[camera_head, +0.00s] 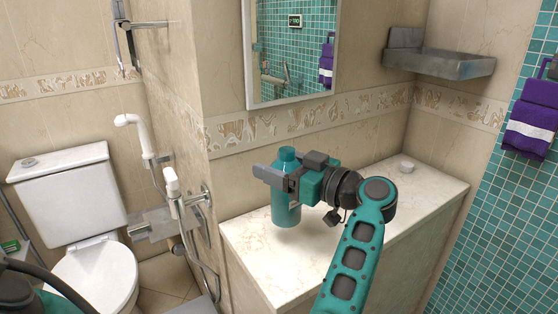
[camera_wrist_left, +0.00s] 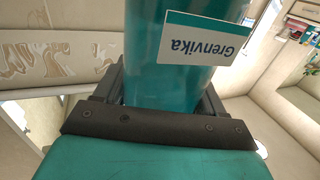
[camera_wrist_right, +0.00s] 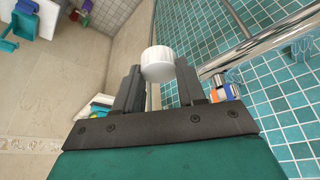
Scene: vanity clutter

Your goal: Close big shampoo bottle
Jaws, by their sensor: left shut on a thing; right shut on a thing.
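The big shampoo bottle (camera_head: 286,208) is teal, upright and over the marble counter; no cap shows on its narrower top. I cannot tell whether its base touches the counter. My left gripper (camera_head: 286,176) is shut around its upper body. In the left wrist view the bottle (camera_wrist_left: 165,70) stands between the fingers, with a white "Grenvika" label; its top is out of that view. My right gripper (camera_wrist_right: 158,80) is shut on a white round cap (camera_wrist_right: 158,63), held at the fingertips in the right wrist view. The right gripper is not visible in the head view.
The marble counter (camera_head: 255,258) is mostly clear, with a small white round object (camera_head: 406,165) at its back. A mirror cabinet (camera_head: 290,55) hangs above. A grey shelf (camera_head: 440,63) is on the wall at right. Shower fittings (camera_head: 180,195) and a toilet (camera_head: 95,270) are at left.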

